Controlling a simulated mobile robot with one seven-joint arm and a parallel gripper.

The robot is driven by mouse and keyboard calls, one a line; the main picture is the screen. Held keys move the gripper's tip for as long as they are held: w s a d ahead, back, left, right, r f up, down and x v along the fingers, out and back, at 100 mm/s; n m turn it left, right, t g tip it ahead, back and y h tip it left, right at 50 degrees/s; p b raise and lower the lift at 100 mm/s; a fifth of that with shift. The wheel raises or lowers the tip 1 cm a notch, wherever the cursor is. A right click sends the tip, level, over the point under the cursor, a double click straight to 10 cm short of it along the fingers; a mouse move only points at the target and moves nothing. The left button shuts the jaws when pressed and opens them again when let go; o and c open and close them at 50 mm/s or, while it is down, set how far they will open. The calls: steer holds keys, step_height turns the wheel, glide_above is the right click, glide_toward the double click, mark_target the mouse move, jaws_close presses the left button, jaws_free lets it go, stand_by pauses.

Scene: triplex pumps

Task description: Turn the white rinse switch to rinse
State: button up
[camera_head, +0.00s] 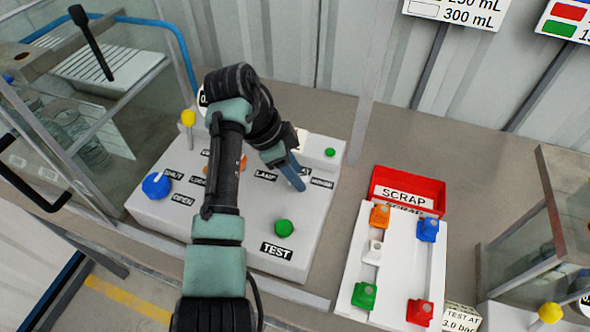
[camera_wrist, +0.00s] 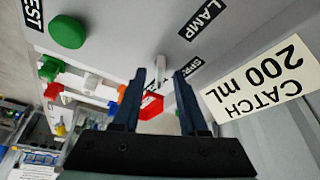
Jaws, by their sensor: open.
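A small white switch lever (camera_wrist: 161,67) stands on the grey-white control panel (camera_wrist: 125,30), in the wrist view. My gripper (camera_wrist: 160,80) is open, with its two blue fingers on either side of the lever in that picture. Contact cannot be told. In the head view my gripper (camera_head: 297,183) points down at the panel (camera_head: 245,238) beside the LAMP label (camera_head: 266,175), and it hides the lever there. A label right of the lever in the wrist view (camera_wrist: 193,68) is partly covered by a finger, so its full word is unreadable.
A green TEST button (camera_head: 284,228), a blue knob (camera_head: 156,186) and a yellow-topped lever (camera_head: 188,118) are on the panel. A red SCRAP bin (camera_head: 437,184) and a white rack with coloured pieces (camera_head: 397,268) stand to the right. A CATCH 200 mL card (camera_wrist: 262,80) is close by.

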steer(key=w+p+v, duration=0.1)
steer(key=p+v, duration=0.1)
steer(key=v, duration=1.1)
steer(key=shift+s, duration=0.5)
